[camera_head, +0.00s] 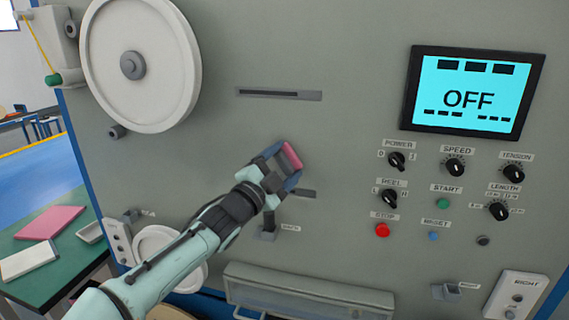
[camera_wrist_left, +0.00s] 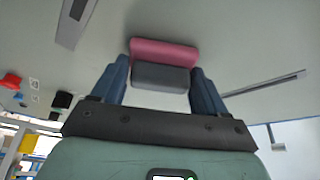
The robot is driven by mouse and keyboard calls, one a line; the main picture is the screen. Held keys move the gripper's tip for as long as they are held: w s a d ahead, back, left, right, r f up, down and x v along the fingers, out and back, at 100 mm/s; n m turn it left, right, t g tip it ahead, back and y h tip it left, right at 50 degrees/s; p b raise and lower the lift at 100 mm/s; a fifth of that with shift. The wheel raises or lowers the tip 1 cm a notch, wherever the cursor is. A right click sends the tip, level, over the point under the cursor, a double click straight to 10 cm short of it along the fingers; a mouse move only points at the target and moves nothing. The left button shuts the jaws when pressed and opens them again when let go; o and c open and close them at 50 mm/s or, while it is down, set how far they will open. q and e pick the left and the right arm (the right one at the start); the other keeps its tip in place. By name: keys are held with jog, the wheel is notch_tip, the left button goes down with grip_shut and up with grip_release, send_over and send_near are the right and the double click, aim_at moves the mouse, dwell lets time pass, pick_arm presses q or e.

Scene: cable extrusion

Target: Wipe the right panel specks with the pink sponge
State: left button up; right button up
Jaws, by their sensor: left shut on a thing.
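My left gripper (camera_head: 284,167) is shut on the pink sponge (camera_head: 291,155), in front of the middle of the grey machine panel (camera_head: 340,210). In the left wrist view the sponge (camera_wrist_left: 163,53) is a pink strip on a dark grey block (camera_wrist_left: 160,77), between the two blue fingers. The pink face points toward the panel; I cannot tell whether it touches. I cannot make out specks on the panel. My right gripper is not in view.
The OFF screen (camera_head: 468,95), knobs and buttons are to the right of the gripper. A slot (camera_head: 279,94) is above it and a small lever (camera_head: 268,228) below. A large white reel (camera_head: 141,65) is upper left. A clear-fronted tray (camera_head: 310,292) juts out below.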

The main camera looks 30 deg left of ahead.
pick_arm(q)
jog(key=s+b, duration=0.2)
jog(key=s, duration=0.1)
jog(key=shift+s+d, duration=0.25)
jog(key=shift+d, duration=0.15)
jog(key=shift+s+d+b, duration=0.15)
jog(key=shift+s+b, duration=0.05)
jog(key=shift+s, duration=0.35)
jog(key=shift+s+d+b, duration=0.15)
jog(key=shift+s+b, duration=0.05)
jog(key=shift+s, duration=0.35)
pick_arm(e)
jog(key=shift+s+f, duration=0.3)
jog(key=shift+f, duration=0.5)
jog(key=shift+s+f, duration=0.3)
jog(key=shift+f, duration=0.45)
pick_arm(q)
jog(key=s, duration=0.1)
jog(key=s+b, duration=0.1)
jog(key=s, duration=0.1)
jog(key=shift+d, duration=0.35)
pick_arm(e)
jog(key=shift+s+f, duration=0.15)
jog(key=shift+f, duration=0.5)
